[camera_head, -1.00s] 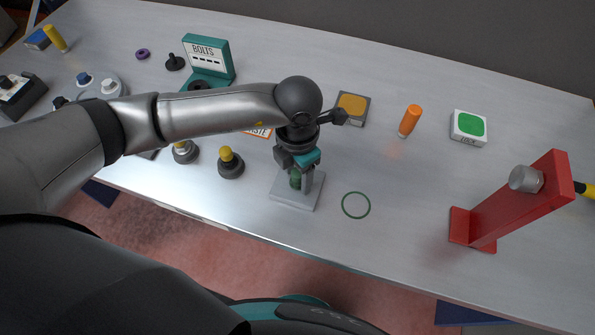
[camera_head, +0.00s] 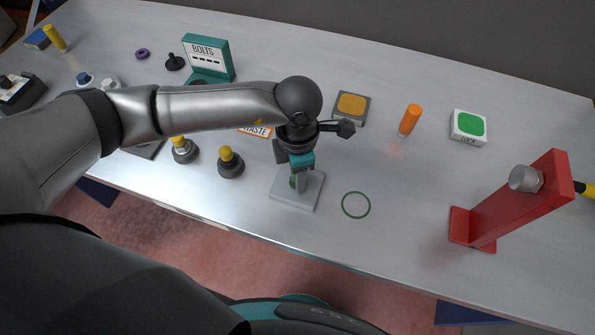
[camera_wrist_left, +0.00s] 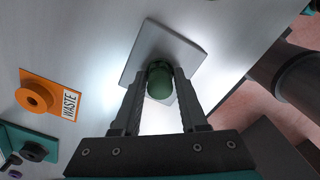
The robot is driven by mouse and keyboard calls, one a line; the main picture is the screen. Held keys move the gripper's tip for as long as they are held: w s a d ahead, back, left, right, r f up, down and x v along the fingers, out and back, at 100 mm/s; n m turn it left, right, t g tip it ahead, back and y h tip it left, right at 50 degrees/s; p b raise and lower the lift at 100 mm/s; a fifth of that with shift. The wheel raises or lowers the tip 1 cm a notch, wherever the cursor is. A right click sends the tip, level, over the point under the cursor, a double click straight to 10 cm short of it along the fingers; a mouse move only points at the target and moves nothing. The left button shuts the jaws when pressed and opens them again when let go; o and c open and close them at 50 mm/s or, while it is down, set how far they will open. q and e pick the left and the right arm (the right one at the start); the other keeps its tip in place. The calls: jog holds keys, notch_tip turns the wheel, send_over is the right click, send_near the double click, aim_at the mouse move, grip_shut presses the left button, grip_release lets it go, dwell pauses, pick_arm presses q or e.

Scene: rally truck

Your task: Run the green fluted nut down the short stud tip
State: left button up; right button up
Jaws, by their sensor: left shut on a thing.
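The green fluted nut (camera_wrist_left: 159,82) is between the fingertips of my left gripper (camera_wrist_left: 160,75) in the left wrist view. In the head view only a sliver of the nut (camera_head: 293,182) shows beside a finger of the left gripper (camera_head: 297,182). The left gripper points down and is shut on the nut over a pale square plate (camera_head: 312,192), whose edge also shows in the left wrist view (camera_wrist_left: 148,45). The stud tip is hidden under the nut, so I cannot tell how far down the nut sits. My right gripper is not in view.
A green ring (camera_head: 356,205) is flat on the table right of the plate. A red bracket with a grey bolt (camera_head: 526,179) stands farther right. Two yellow-topped dark knobs (camera_head: 230,163) stand left of the plate. An orange peg (camera_head: 409,120) stands behind. The table between is clear.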

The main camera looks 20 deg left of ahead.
pick_arm(q)
jog(key=m, duration=0.3)
jog(key=shift+m, duration=0.4)
jog(key=m, duration=0.4)
jog(key=o, duration=0.7)
jog(key=shift+o, duration=0.2)
jog(key=n, duration=1.2)
